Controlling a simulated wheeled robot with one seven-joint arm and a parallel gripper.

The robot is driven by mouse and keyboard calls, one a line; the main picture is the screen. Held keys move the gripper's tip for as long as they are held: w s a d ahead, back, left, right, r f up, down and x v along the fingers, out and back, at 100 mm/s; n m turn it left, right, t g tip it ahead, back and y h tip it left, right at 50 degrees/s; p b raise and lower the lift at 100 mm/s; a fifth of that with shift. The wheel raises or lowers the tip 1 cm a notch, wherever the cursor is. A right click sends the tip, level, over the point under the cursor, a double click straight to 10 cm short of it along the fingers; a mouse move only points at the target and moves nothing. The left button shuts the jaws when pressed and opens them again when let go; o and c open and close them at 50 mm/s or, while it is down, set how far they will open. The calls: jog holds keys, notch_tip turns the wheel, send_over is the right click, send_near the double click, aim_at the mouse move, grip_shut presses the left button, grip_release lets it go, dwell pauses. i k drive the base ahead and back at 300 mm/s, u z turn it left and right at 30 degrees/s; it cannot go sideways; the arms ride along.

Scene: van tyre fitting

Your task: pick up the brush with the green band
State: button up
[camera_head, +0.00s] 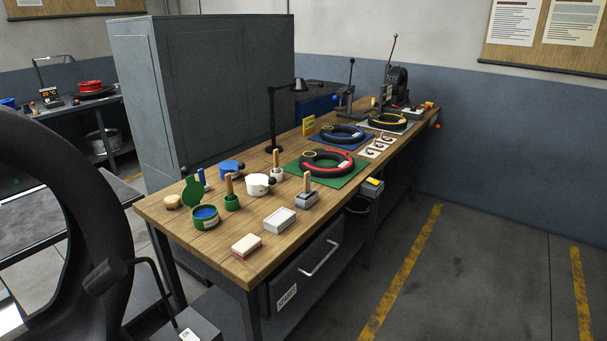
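A brush with a green band (232,201) stands upright near the front left of the wooden workbench (165,212). I cannot tell whether the green is only a band or also a small holder. Two similar pale wooden handles stand nearby, one in a white base (277,172) and one on a grey block (307,198). My gripper is not in view.
A green tin with blue contents (206,222) stands just front-left of the brush, and a white pot (258,187) stands to its right. A blue pot (231,168) is behind. A large black ring (110,190) fills the left foreground.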

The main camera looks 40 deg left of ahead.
aim_at(228, 177)
jog(key=i, duration=1.9)
jog(key=u, duration=3.05)
jog(key=i, duration=1.5)
jog(key=u, duration=0.05)
